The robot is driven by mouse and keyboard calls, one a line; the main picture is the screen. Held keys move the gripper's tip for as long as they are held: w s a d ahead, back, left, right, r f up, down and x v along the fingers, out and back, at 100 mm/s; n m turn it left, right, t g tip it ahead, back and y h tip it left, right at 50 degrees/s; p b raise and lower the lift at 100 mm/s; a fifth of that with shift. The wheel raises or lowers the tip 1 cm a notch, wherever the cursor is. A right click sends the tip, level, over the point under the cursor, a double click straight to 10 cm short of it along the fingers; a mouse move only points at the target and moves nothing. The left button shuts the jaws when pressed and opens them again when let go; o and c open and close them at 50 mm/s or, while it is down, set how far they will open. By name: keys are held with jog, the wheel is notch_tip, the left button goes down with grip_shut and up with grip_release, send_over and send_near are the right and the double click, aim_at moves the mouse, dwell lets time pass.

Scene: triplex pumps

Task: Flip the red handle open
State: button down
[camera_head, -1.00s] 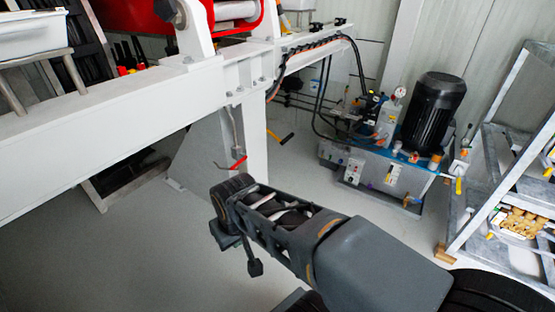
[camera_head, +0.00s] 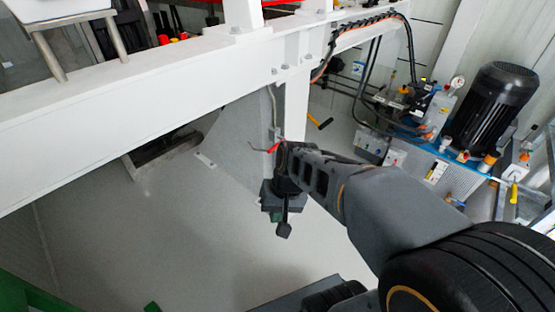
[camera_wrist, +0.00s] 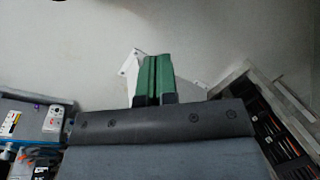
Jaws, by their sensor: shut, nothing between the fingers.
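The red handle (camera_head: 274,147) shows in the head view beside the white frame's leg, just left of my arm. It is a small red grip with a thin grey lever reaching left; part of it may be hidden behind my arm. My gripper (camera_head: 276,216) points down below the handle in the picture, apart from it, with only a bit of its green fingers showing. In the wrist view my gripper's green fingers (camera_wrist: 154,80) are together and empty over the grey floor. The red handle does not show in the wrist view.
A white beam (camera_head: 150,105) crosses above the handle on a white leg (camera_head: 298,95). A black-and-orange handle (camera_head: 320,122) sits right of the leg. A blue pump unit with a black motor (camera_head: 497,105) stands at right. The floor at lower left (camera_head: 130,235) is mostly clear.

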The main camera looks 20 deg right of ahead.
jog(key=w+a+f+m+t+y+b, duration=0.1)
jog(key=w+f+m+t+y+b, duration=0.1)
jog(key=w+f+m+y+b, duration=0.35)
jog(key=w+f+m+t+y+b, duration=0.15)
jog(key=w+f+m+y, duration=0.25)
jog(key=w+m+y, duration=0.55)
jog(key=w+d+f+m+t+h+b, duration=0.2)
jog(key=d+f+m+t, duration=0.4)
jog(key=d+t, duration=0.3)
jog(key=w+d+f+m+t+h+b, duration=0.3)
jog(key=w+d+f+m+t, duration=0.3)
jog(key=d+t, duration=0.3)
jog(key=shift+w+d+f+m+h, duration=0.3)
jog(key=shift+w+f+m+h, duration=0.15)
jog(key=shift+w+h, duration=0.35)
jog(key=shift+r, duration=0.1)
